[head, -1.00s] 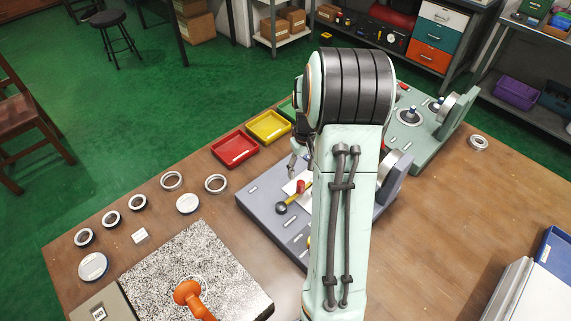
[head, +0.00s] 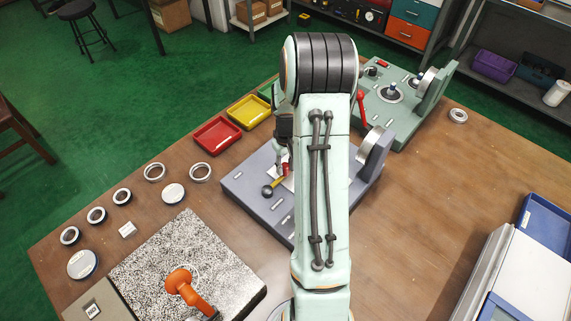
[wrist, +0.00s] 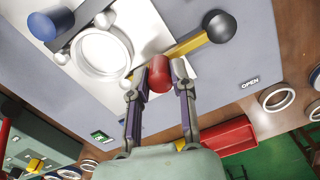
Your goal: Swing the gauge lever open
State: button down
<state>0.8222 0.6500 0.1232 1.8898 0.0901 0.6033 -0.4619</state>
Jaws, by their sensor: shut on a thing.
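On the grey-blue gauge fixture (head: 245,180), a yellow bar with a black ball end (head: 268,191) lies beside a red knob (head: 286,168). In the wrist view the yellow bar (wrist: 190,43) runs up right to the black ball (wrist: 219,27). My gripper (wrist: 160,77) is shut on the red knob (wrist: 160,70), with one finger on each side. The bar passes just behind the knob; I cannot tell how they join. An "OPEN" label (wrist: 250,82) is on the fixture, to the right of the knob. In the head view my arm hides part of the fixture.
A silver ring (wrist: 100,55) sits on a white plate near a blue knob (wrist: 50,24). Red (head: 217,136) and yellow (head: 249,111) trays are behind the fixture. A green fixture (head: 400,110) stands at the right. Several rings and a speckled plate (head: 190,265) are at the left.

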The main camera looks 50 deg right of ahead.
jog(key=shift+w, duration=0.1)
jog(key=w+n, duration=0.2)
jog(key=n, duration=0.1)
jog(key=shift+a+n, duration=0.15)
jog(key=shift+n, duration=0.15)
jog(key=w+n, duration=0.1)
jog(key=n, duration=0.1)
jog(key=a+n, duration=0.1)
jog(key=shift+w+n, duration=0.35)
jog(key=shift+n, duration=0.05)
jog(key=n, duration=0.1)
jog(key=w+a+n, duration=0.1)
jog(key=n, duration=0.1)
jog(key=shift+w+a, duration=0.2)
jog(key=shift+w+a+n, duration=0.25)
jog(key=shift+a+n, duration=0.15)
jog(key=shift+n, duration=0.5)
jog(key=shift+w+a+n, duration=0.2)
jog(key=shift+a+n, duration=0.2)
jog(key=shift+n, duration=0.5)
jog(key=shift+a, duration=0.1)
jog(key=c, duration=0.9)
grip_release()
jog(key=shift+c, duration=0.2)
jog(key=shift+r, duration=0.1)
